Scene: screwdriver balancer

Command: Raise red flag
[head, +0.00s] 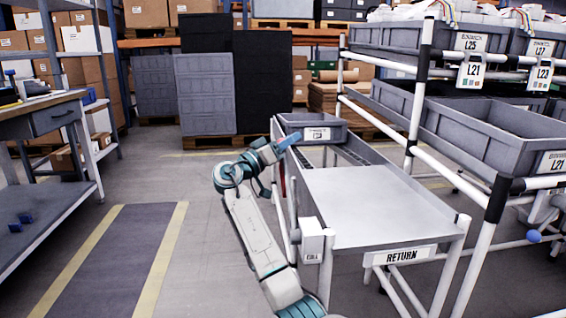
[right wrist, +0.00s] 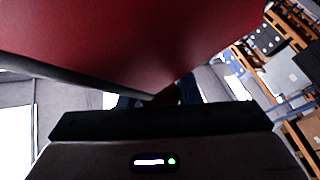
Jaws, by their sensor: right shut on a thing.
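The red flag (right wrist: 130,35) fills the upper part of the right wrist view as a large, close red panel that narrows towards the jaws. My right gripper (head: 281,147) is at the left side of the return cart, near the cart's far left part. It is shut on the flag, and its jaws are mostly hidden behind the dark gripper body in the right wrist view. In the head view only a small red sliver (head: 283,180) shows below the gripper; I cannot tell the flag's angle there. My left gripper is not in view.
The return cart (head: 375,215) has a bare grey top, a white CALL box (head: 312,240) on its near left post and a grey bin (head: 312,130) at its far end. A bin rack (head: 480,140) stands right. A workbench (head: 40,115) stands left, with open floor between.

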